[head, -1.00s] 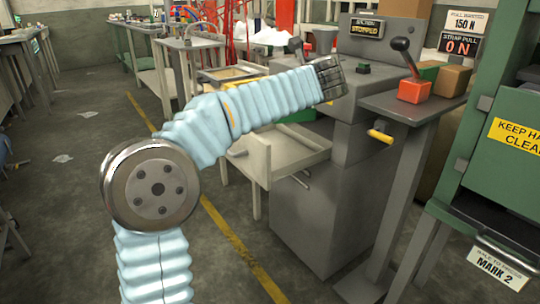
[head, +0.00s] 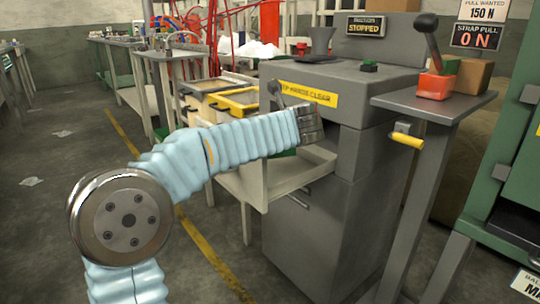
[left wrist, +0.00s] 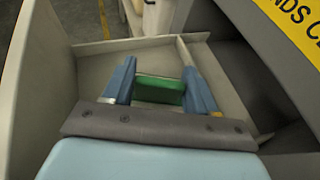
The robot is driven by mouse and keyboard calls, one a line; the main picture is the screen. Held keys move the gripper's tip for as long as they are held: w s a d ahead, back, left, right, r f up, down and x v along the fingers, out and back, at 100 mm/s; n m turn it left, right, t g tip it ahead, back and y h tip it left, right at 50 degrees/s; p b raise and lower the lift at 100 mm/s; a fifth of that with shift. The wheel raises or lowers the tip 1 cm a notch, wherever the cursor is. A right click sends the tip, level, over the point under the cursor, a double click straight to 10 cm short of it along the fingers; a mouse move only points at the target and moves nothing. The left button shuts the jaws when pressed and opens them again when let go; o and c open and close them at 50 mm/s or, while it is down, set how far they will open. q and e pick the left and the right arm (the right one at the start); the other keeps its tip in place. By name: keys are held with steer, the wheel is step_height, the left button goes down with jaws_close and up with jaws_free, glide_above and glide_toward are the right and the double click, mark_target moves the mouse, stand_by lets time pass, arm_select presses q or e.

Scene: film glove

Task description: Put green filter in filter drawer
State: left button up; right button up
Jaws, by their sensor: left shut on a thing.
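My left gripper (head: 310,126) is above the open pale drawer (head: 257,192) at the front of the grey machine. In the left wrist view, its two blue fingers (left wrist: 158,84) are shut on the green filter (left wrist: 160,90), which lies between them. Below them is the pale drawer (left wrist: 105,70), with a thin dividing wall on the right. I cannot tell whether the filter touches the drawer floor. In the head view my arm hides part of the drawer, and a small green patch (head: 284,153) shows below the arm. My right gripper is not in view.
The grey machine (head: 350,80) rises behind the drawer and carries a yellow warning label (head: 308,94). A yellow-framed tray (head: 236,102) stands behind my arm. On the right, a post table (head: 440,103) holds an orange-based lever (head: 436,84), with a yellow handle (head: 406,141) below.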

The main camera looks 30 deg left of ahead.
arm_select(q)
steer(key=shift+f+b, duration=0.7)
steer(key=shift+f, duration=1.5)
steer(key=shift+f, duration=0.15)
steer(key=o, duration=1.1)
steer(key=shift+r, duration=0.3)
steer(key=p+v, duration=0.1)
steer(key=v, duration=1.1)
steer(key=shift+f, duration=0.25)
